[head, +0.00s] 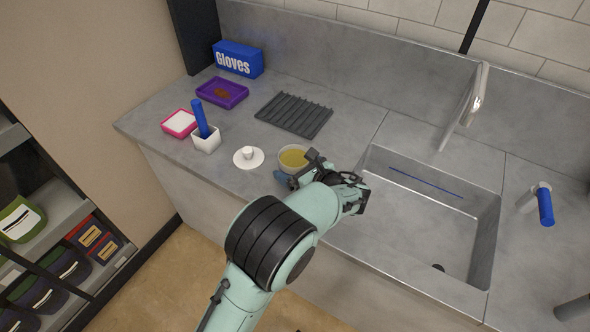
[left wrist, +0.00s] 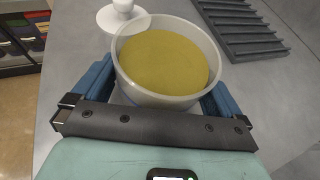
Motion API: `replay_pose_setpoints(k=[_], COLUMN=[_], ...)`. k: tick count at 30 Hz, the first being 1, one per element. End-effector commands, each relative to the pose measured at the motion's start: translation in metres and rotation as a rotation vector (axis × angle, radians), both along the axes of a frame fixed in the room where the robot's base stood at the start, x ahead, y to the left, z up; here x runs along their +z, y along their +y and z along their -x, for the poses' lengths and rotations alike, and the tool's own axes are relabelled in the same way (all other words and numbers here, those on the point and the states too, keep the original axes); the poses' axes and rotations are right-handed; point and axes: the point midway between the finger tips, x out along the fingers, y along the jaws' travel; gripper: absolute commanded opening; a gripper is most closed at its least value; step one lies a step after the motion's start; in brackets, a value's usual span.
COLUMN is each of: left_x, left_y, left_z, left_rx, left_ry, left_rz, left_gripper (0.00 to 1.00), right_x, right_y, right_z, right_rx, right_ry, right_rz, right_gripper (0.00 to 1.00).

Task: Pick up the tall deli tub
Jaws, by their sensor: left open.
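The deli tub (head: 293,156) is a pale, translucent round container with yellow contents, standing on the grey counter just left of the sink. In the left wrist view the tub (left wrist: 166,62) fills the space between my blue fingers. My left gripper (head: 302,172) is open, with one finger on each side of the tub. Whether the fingers touch its wall I cannot tell. The gripper hides part of the tub's near side in the head view. My right gripper is not in view.
A white lid with a knob (head: 248,157) lies left of the tub. A black ribbed rack (head: 294,115) is behind it. A white cup with a blue handle (head: 206,138), pink and purple trays (head: 222,92) and a gloves box (head: 238,58) stand farther left. The sink (head: 430,215) lies right.

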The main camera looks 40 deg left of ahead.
Motion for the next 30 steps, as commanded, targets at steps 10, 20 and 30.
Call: replay_pose_setpoints(k=[10, 20, 30], left_x=[-0.0034, -0.0035, 0.0003], left_y=[0.0088, 0.0086, 0.0084], left_z=[-0.0023, -0.0022, -0.0024], left_rx=[-0.001, -0.001, -0.001], left_ry=[0.000, 0.000, -0.001], left_rz=[0.000, 0.000, 0.000], left_gripper=[1.00, 0.59, 0.59], right_x=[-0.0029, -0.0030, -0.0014], right_y=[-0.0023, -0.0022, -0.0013], right_z=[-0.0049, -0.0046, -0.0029], right_rx=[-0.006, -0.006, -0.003], right_ry=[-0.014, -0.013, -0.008], right_rz=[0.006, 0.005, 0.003], right_gripper=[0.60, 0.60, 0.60])
